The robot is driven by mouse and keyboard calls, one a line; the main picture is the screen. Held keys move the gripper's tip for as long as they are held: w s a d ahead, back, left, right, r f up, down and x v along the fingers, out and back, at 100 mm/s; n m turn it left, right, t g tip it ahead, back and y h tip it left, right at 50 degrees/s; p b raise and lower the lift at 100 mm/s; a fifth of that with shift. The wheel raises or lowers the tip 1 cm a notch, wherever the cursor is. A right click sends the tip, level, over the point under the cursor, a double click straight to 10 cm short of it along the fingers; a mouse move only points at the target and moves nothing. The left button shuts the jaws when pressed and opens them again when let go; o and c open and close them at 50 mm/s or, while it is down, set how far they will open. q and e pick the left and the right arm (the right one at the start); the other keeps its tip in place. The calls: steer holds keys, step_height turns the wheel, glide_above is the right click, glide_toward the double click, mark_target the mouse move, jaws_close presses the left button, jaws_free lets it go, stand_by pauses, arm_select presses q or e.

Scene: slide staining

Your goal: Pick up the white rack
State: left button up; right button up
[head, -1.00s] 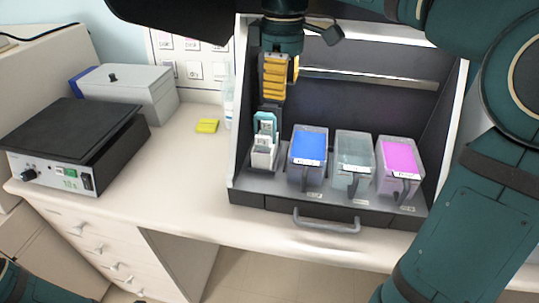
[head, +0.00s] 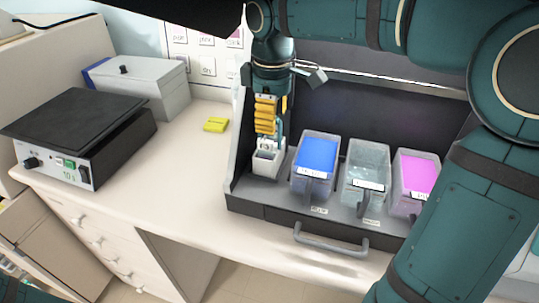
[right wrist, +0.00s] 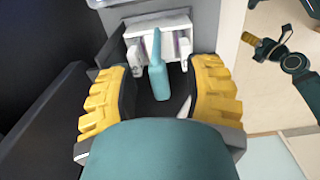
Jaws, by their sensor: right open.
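The white rack (head: 268,160) stands upright at the left end of the dark staining station, left of the blue container. Its teal handle (right wrist: 158,75) rises between the yellow fingers of my right gripper (right wrist: 160,95). In the head view my right gripper (head: 267,122) points down from above and hides part of the handle. Its fingers are apart, and I see a gap on each side of the handle. The right wrist view also shows the rack's white body (right wrist: 158,28). My left gripper (right wrist: 268,46) shows small at the right of that view; its jaw state is unclear.
Containers with blue (head: 316,155), clear (head: 366,172) and pink (head: 415,172) contents stand right of the rack. The station's side wall (head: 240,150) is close on the left. A yellow pad (head: 215,125), grey box (head: 145,88) and black-topped device (head: 75,125) are on the counter.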

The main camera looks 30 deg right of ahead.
steer(key=shift+c, duration=0.4)
jaws_close()
steer(key=shift+r, duration=0.2)
